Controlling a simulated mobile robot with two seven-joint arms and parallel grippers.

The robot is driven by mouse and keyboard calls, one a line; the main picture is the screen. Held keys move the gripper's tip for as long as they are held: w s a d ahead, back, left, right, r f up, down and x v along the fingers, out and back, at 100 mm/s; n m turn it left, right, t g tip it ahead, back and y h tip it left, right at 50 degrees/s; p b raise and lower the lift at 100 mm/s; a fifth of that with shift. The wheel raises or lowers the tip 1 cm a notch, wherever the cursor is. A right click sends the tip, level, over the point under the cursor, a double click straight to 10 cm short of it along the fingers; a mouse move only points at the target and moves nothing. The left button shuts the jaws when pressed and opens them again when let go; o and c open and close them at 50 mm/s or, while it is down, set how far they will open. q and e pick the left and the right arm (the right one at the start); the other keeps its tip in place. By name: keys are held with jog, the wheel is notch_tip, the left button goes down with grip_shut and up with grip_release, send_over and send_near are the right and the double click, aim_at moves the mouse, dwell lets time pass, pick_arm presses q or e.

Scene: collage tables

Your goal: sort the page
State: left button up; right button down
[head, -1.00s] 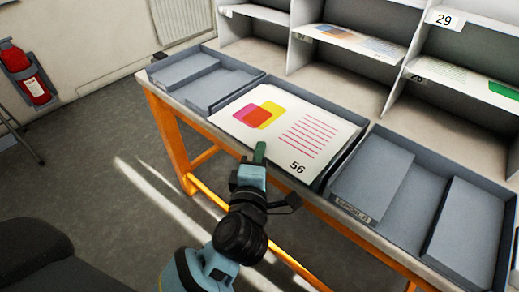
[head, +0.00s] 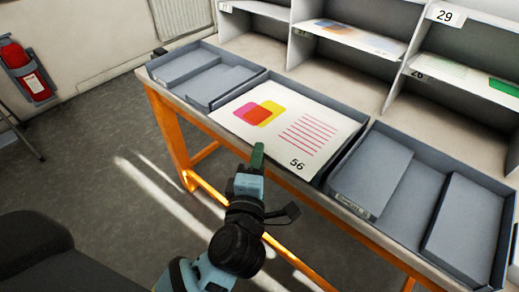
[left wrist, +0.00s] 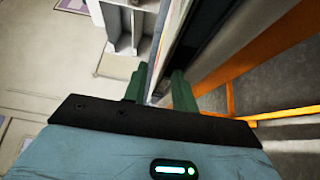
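A white page (head: 262,145) marked 56, with overlapping pink, red and yellow shapes and red lines, lies face up in the middle grey tray (head: 340,158). My right gripper is not in view.
Grey trays with dividers flank the middle one, at left (head: 205,75) and right (head: 440,200), on an orange-legged table (head: 165,130). Behind are pigeonhole shelves (head: 440,60); some hold pages, and one label reads 29. A red extinguisher (head: 30,80) hangs on the wall. The floor in front is open.

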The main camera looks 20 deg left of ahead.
pick_arm(q)
jog(key=v, duration=0.5)
jog(key=shift+c, duration=0.2)
